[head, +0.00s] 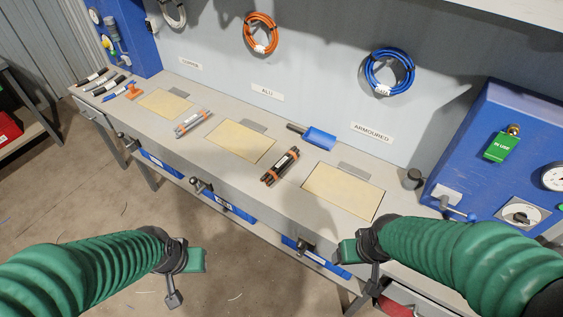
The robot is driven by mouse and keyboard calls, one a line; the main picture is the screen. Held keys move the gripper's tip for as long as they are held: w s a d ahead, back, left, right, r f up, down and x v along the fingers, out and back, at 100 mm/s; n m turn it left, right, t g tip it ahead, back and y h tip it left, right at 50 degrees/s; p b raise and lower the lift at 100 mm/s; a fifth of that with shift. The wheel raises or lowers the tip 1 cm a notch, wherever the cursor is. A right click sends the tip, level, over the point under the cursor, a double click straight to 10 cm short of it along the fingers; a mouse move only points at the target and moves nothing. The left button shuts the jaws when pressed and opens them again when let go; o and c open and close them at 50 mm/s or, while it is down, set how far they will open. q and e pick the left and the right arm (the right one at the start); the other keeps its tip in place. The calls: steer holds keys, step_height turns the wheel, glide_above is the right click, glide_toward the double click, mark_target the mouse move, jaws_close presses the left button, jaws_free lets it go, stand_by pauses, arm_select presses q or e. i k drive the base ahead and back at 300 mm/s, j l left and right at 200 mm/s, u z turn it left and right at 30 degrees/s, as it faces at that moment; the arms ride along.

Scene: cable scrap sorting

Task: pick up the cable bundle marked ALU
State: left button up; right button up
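A grey cable bundle (193,123) with orange ties and a pale tag lies on the bench between the left and middle tan mats. A dark cable bundle (280,167) with orange bands and a pale tag lies between the middle and right mats. The marks on both tags are too small to read. A wall sign reading ALU (267,92) is above the middle mat. My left gripper (186,277) hangs in front of the bench, away from the bundles. My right gripper (360,262) is near the bench's front edge. Neither holds anything visible; their finger gaps are unclear.
Tan mats (166,104), (240,141) and (342,191) are clear. A blue scoop (312,134) lies behind the dark bundle. Dark clamps (202,187) stick out along the front edge. A blue cabinet (492,160) stands at right. Black rods (92,78) lie at far left.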

mark_target(181, 129)
steer(key=i+j+z, duration=0.1)
steer(key=i+j, duration=0.15)
steer(key=j, duration=0.2)
steer(key=i+j, duration=0.25)
steer(key=j, duration=0.25)
steer(key=i+j+z, duration=0.15)
steer(key=j, duration=0.35)
steer(key=i+j+z, duration=0.1)
steer(key=i+j, duration=0.2)
steer(key=j, duration=0.2)
steer(key=i+j, duration=0.15)
steer(key=j, duration=0.4)
steer(key=i+j+z, duration=0.15)
steer(key=j, duration=0.4)
steer(key=i+j+z, duration=0.1)
steer(key=j, duration=0.45)
steer(key=i+j, duration=0.25)
steer(key=j, duration=0.3)
steer(key=i+z, duration=0.05)
